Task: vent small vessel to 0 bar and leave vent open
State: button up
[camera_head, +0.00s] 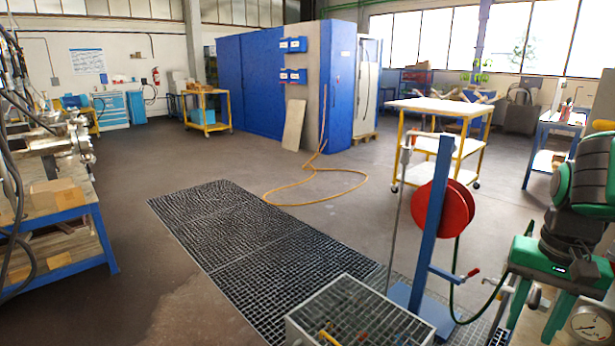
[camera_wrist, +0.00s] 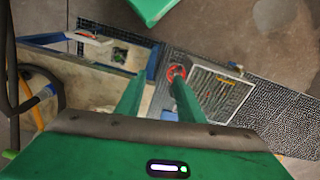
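My gripper (camera_head: 535,325) hangs at the right of the head view, with its two green fingers apart and nothing seen between them. In the wrist view its fingertips (camera_wrist: 158,77) are also apart. A round pressure gauge (camera_head: 591,324) shows at the bottom right of the head view, right of my gripper; its reading is too small to tell. Small red-handled fittings (camera_head: 471,272) sit left of my gripper near a dark green hose. A red ring-shaped part (camera_wrist: 177,73) shows by the right fingertip in the wrist view. The small vessel's body and vent cannot be made out clearly.
A blue post with a red reel (camera_head: 457,207) stands left of my gripper. A grated metal box (camera_head: 340,310) is in front of it. A blue-framed bench (camera_head: 75,262) stands at left, and a yellow cart (camera_head: 402,150) behind.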

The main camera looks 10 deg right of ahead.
jog(key=s+a+f+n, duration=0.2)
jog(key=a+n, duration=0.1)
jog(key=a, duration=0.2)
jog(key=shift+s+f+y, duration=0.15)
jog(key=shift+s+y, duration=0.1)
jog(key=shift+y, duration=0.05)
jog(key=shift+w+f, duration=0.25)
jog(key=shift+w, duration=0.4)
dwell(1.5)
dwell(0.4)
